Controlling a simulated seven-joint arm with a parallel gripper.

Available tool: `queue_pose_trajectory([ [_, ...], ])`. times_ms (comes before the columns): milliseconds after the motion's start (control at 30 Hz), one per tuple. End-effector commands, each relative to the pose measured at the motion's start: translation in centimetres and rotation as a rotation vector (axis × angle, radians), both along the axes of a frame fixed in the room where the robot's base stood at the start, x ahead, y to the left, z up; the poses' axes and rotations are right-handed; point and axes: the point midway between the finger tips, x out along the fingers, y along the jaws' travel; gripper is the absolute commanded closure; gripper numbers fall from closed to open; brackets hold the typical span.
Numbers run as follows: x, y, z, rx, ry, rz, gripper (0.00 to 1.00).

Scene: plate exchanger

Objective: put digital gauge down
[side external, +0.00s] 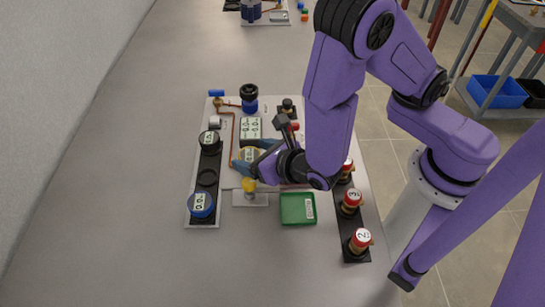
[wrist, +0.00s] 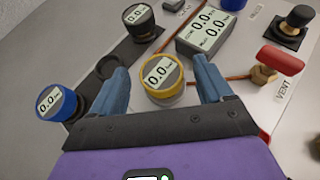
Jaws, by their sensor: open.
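A yellow-rimmed digital gauge (wrist: 162,78) with its display facing up sits between the two blue fingers of my gripper (wrist: 160,67) in the wrist view. The fingers are open, one on each side, with visible gaps to the gauge. A pale round base shows under its near edge. In the side external view the gauge (side external: 249,155) is partly hidden by my gripper (side external: 250,158), in the middle of the white panel. A blue gauge (side external: 201,204) and a black gauge (side external: 209,139) stand on the black rack at left, with an empty ring (side external: 207,177) between them.
A grey two-line display (wrist: 207,33) stands just beyond the gauge. A red-handled vent valve (wrist: 279,60) is at right. The table at left is clear.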

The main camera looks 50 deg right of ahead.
Motion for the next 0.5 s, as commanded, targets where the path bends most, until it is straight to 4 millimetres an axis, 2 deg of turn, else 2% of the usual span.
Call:
queue_pose_trajectory([
  [33,0.0,0.0,0.4,0.004,0.000,0.000,0.21],
  [300,-4.8,0.2,2.9,0.003,0.000,0.009,0.21],
  [500,-7.6,0.1,4.4,0.005,0.000,0.004,0.21],
])
